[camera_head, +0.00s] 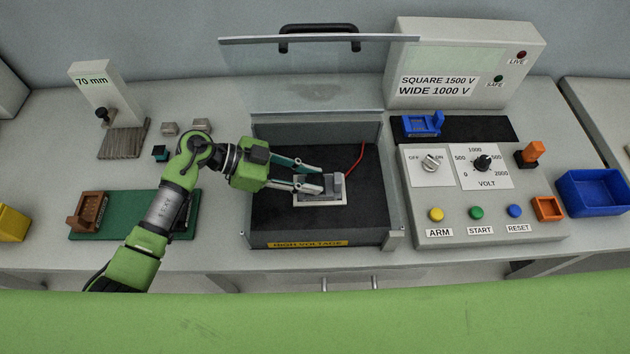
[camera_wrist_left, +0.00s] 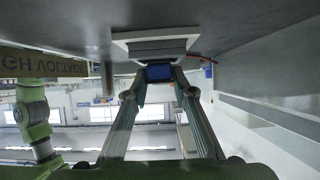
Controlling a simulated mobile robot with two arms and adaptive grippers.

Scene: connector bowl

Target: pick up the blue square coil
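My left gripper (camera_head: 321,179) reaches into the dark test box, its fingers over the pale fixture (camera_head: 326,202). In the left wrist view a small blue block (camera_wrist_left: 159,73), which looks like the blue square coil, sits between the fingertips against the fixture (camera_wrist_left: 155,47). The fingertips flank it closely; I cannot tell whether they touch it. In the head view only a grey shape shows at the fingertips, with no clear blue. My right gripper is not in view.
The test box (camera_head: 270,222) has a raised clear lid (camera_head: 300,80) and a red wire (camera_head: 357,158). A blue holder (camera_head: 422,125) stands behind the control panel (camera_head: 410,208). A blue bin (camera_head: 594,193) is at right, a green mat (camera_head: 130,205) at left.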

